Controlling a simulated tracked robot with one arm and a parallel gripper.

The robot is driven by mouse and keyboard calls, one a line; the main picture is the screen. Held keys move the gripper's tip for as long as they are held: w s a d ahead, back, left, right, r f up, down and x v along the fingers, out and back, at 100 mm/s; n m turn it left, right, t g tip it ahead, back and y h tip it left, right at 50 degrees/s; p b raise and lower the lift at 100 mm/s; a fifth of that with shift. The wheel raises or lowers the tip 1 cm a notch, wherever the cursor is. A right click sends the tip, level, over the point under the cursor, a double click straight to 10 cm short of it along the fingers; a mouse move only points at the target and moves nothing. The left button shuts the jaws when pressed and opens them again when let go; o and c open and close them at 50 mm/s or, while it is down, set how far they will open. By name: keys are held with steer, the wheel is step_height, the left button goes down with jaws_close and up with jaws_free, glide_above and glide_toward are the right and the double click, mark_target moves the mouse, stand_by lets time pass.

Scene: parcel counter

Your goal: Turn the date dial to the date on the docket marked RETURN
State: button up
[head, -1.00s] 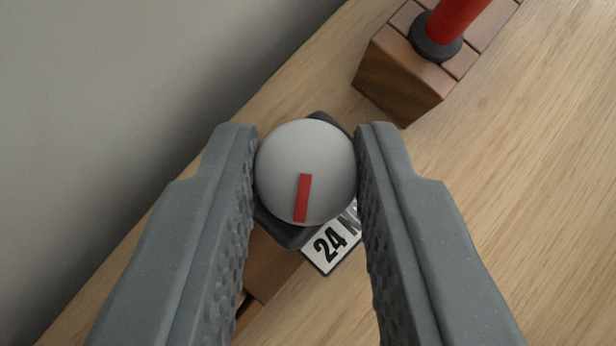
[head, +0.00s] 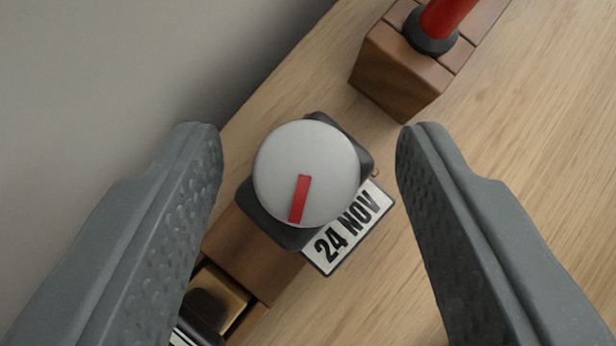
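The date dial (head: 309,162) is a round, light grey knob with a red pointer bar, on a dark square base. The red bar points toward the lower edge of the picture, slightly left. A white date plate (head: 347,229) beside the base, at its lower right, reads "24 NOV". My gripper (head: 311,138) is open around the dial, with a clear gap between each finger and the knob. It holds nothing. No docket marked RETURN shows in this view.
A wooden block (head: 396,72) with a red handle (head: 452,15) in a dark collar stands at the upper right. A wooden holder (head: 253,254) with dark and brass-coloured parts lies at the lower left. The wooden counter (head: 520,150) is bare at right; a grey surface fills the upper left.

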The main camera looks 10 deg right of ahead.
steer(key=p+v, duration=0.2)
steer(key=v, duration=1.1)
steer(key=shift+s+r, duration=0.25)
